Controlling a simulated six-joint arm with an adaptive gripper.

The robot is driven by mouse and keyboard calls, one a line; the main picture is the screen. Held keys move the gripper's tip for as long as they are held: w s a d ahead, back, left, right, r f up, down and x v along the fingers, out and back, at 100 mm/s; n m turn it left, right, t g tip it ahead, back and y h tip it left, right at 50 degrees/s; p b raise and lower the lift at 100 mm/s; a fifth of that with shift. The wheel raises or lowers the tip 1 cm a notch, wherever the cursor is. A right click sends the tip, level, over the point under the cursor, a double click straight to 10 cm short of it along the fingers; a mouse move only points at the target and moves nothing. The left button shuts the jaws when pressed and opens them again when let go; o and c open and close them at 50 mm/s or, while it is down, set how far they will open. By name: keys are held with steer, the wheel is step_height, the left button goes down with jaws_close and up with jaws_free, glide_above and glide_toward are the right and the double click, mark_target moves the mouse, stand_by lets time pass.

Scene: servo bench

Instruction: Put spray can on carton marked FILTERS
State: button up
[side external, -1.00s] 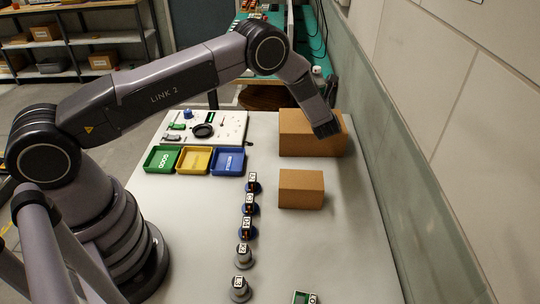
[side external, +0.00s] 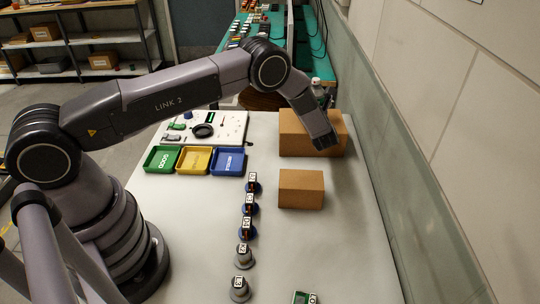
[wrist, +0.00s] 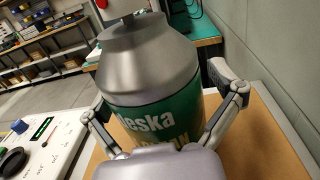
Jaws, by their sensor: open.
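The spray can (wrist: 150,85) fills the middle of the wrist view, with a grey domed top and a green body with partly hidden white lettering. My gripper (wrist: 165,118) is open, with one finger on each side of the can. The can appears upright over a brown carton top (wrist: 250,135); contact beneath it is hidden. In the side view, a grey-topped can (side external: 316,84) shows behind my wrist, above the large carton (side external: 297,142); my fingers are hidden there. A smaller carton (side external: 302,190) stands nearer. I cannot read FILTERS on either carton.
Green, yellow and blue trays (side external: 194,161) lie left of the cartons, below a white board (side external: 225,125). A row of small labelled parts (side external: 247,228) runs down the bench. A wall (side external: 400,150) borders the right side.

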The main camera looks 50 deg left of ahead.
steer(key=shift+s+d+r, duration=0.1)
steer(key=shift+d+r, duration=0.05)
steer(key=v, duration=1.1)
steer(key=s+a+r+n+g+h, duration=0.2)
steer(key=s+a+r+n+g, duration=0.45)
steer(key=r, duration=0.45)
steer(key=s+a+r+n+g+h, duration=0.1)
steer(key=s+a+r+n+g, duration=0.35)
steer(key=s+r+n, duration=0.5)
steer(key=s+d+r+n+t+h, duration=0.1)
steer(key=s+d+r+n+h, duration=0.1)
steer(key=s, duration=0.6)
steer(key=s+d+r+n+t+h, duration=0.2)
steer(key=s+r+n+h, duration=0.1)
steer(key=s, duration=0.6)
steer(key=s+d+r+n+t+h, duration=0.2)
steer(key=s+n+h, duration=0.3)
steer(key=s, duration=0.4)
steer(key=shift+r+h, duration=0.15)
steer(key=shift+h, duration=0.25)
